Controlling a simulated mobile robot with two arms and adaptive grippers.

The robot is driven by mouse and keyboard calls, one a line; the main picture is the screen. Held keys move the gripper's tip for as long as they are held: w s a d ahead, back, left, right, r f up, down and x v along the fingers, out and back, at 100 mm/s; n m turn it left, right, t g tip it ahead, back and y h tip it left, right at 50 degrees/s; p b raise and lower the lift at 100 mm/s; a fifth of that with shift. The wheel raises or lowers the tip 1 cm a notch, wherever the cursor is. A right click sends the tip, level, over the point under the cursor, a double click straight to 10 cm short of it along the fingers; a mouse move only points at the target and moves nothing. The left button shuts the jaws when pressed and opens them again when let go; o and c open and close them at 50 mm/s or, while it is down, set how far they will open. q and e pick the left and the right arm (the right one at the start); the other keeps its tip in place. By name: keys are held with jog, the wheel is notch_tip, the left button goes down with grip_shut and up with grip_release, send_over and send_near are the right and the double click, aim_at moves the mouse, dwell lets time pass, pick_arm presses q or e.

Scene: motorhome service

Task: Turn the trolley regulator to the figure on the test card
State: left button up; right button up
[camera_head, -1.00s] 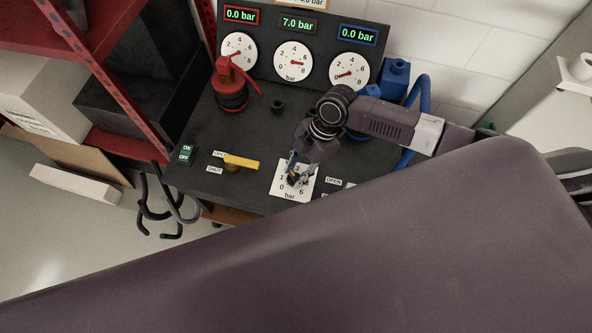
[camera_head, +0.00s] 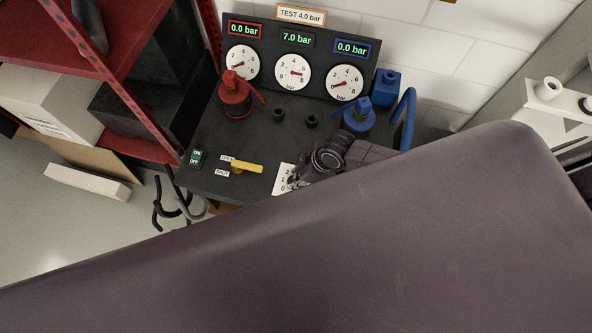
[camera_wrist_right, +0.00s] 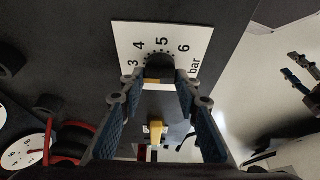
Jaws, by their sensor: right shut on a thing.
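The test card (camera_head: 300,15) reads TEST 4.0 bar, above the gauge panel. The regulator's white scale plate (camera_head: 284,180) lies at the bench's front, largely hidden by my right arm in the head view. In the right wrist view the plate (camera_wrist_right: 202,32) shows 3, 4, 5, 6 and bar around the black regulator knob (camera_wrist_right: 160,66). My right gripper (camera_wrist_right: 158,84) is shut on this knob, one finger on each side. I cannot make out where the knob points. The middle display (camera_head: 297,39) reads 7.0 bar. My left gripper (camera_wrist_right: 302,80) seems to show at the wrist view's right edge, its opening unclear.
The red-framed (camera_head: 245,30) and blue-framed (camera_head: 352,48) displays read 0.0 bar. A red coupling (camera_head: 235,97) and a blue coupling (camera_head: 359,113) stand on the bench. A yellow lever (camera_head: 247,167) sits left of the plate. Red shelving (camera_head: 135,148) bounds the left side.

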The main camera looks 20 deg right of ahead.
jog(key=m+p, duration=0.1)
jog(key=m+h+p, duration=0.1)
jog(key=m+p, duration=0.1)
jog(key=m+t+p, duration=0.1)
jog(key=shift+s+a+r+m, duration=0.15)
jog(key=shift+a+r+m, duration=0.1)
jog(key=shift+m, duration=0.05)
jog(key=shift+f+m+h+p, duration=0.1)
jog(key=shift+m+h+p, duration=0.5)
jog(key=shift+m+p, duration=0.45)
jog(key=shift+f+m+t+h+p, duration=0.1)
jog(key=shift+m+t+h+p, duration=0.25)
jog(key=shift+m, duration=0.6)
jog(key=o, duration=1.2)
jog(key=shift+c, duration=0.2)
jog(key=v, duration=1.2)
